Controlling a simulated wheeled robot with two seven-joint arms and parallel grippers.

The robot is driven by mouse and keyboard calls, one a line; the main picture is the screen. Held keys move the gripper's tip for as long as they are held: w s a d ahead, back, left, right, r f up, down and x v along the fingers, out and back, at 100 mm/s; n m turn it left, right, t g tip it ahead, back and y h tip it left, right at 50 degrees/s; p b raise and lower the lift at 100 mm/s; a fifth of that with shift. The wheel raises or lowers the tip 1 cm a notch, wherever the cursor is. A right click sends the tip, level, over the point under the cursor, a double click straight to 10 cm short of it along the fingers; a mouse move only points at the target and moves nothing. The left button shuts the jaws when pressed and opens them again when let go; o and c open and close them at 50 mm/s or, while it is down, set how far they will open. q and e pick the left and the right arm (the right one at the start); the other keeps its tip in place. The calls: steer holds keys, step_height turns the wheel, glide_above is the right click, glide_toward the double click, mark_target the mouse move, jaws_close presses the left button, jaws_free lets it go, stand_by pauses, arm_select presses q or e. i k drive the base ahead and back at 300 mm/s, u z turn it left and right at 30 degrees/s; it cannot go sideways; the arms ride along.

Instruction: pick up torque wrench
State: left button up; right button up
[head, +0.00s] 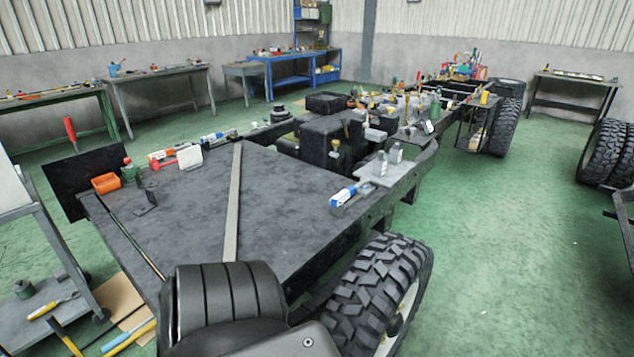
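I cannot single out a torque wrench with certainty. A long thin dark rod (132,240) lies along the left edge of the flat grey chassis deck (185,225); it could be a wrench, but its ends are too unclear to tell. A small dark tool (146,200) lies near the deck's back left corner. Several yellow and blue handled tools (128,338) lie low at the bottom left. Neither of my grippers is in view. A rounded black part at the bottom centre, probably mine, hides the deck's near edge.
An orange bin (105,183), a green bottle (128,170) and a white card (190,158) stand at the deck's back left. A blue-and-white tube (345,194) lies at its right edge. A big tyre (375,290) stands at the near right. Green floor (500,260) is clear further right.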

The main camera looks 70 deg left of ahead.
mark_target(343, 195)
steer(key=u, duration=1.85)
steer(key=k, duration=0.5)
steer(key=z, duration=1.3)
steer(key=i, duration=3.45)
steer(key=u, duration=2.45)
